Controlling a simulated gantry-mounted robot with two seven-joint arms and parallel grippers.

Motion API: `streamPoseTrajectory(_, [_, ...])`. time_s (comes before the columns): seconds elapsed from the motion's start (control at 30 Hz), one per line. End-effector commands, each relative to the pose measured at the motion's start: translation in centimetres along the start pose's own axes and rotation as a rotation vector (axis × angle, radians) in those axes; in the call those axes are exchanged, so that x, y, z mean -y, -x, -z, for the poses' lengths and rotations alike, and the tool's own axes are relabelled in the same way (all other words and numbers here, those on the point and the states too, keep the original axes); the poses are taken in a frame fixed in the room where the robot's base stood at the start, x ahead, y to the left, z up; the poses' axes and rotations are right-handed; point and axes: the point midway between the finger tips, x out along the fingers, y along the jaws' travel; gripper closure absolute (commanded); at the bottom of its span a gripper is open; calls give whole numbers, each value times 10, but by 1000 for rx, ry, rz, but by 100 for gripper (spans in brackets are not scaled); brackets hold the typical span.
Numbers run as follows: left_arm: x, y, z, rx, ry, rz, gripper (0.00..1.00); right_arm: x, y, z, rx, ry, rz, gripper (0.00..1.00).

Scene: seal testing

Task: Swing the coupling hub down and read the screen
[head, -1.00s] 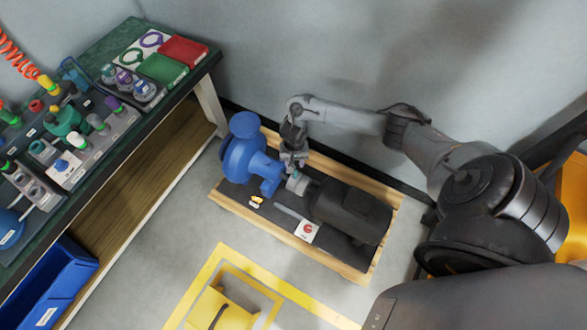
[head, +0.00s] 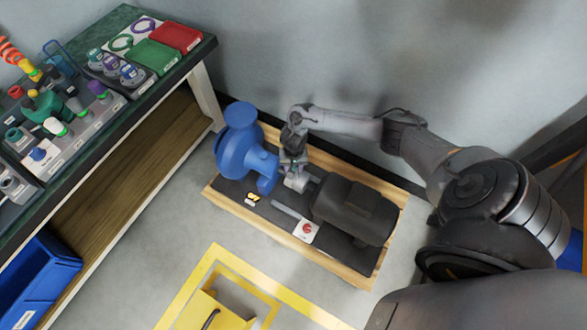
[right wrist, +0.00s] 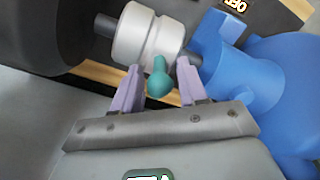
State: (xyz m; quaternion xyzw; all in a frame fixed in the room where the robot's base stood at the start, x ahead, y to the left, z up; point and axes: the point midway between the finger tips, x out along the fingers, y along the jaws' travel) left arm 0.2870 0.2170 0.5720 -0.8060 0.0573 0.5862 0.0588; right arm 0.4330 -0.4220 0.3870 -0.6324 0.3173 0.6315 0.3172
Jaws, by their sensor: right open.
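The coupling hub (right wrist: 150,34) is a pale metal cylinder on the shaft between the blue pump (head: 240,148) and the black motor (head: 352,208). It shows small in the head view (head: 297,182). A teal knob (right wrist: 159,80) sticks out from the hub. My right gripper (right wrist: 158,68) is open, with a lilac finger on each side of the knob; I cannot tell whether either touches it. In the head view my right gripper (head: 291,168) is above the hub and partly hides it. My left gripper is not in view. No readable screen is visible.
The pump and motor share a wooden-edged base (head: 240,211) on the floor. A white box with a red button (head: 307,230) sits at its front edge. A workbench (head: 110,135) with seals and trays is at left, with a blue bin (head: 38,278) below. Yellow floor marking lies in front.

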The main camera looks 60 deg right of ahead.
Motion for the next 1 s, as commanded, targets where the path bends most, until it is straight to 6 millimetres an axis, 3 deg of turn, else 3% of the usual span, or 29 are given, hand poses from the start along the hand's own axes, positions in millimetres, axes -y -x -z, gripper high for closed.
streamPoseTrajectory(0.33, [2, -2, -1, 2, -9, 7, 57, 0, -2, 0, 0, 0, 0, 58])
streamPoseTrajectory(0.6, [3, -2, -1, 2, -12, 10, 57, 0, -2, 0, 1, 1, -1, 99])
streamPoseTrajectory(1.0, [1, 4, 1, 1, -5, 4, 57, 0, -1, -1, -2, 1, -4, 100])
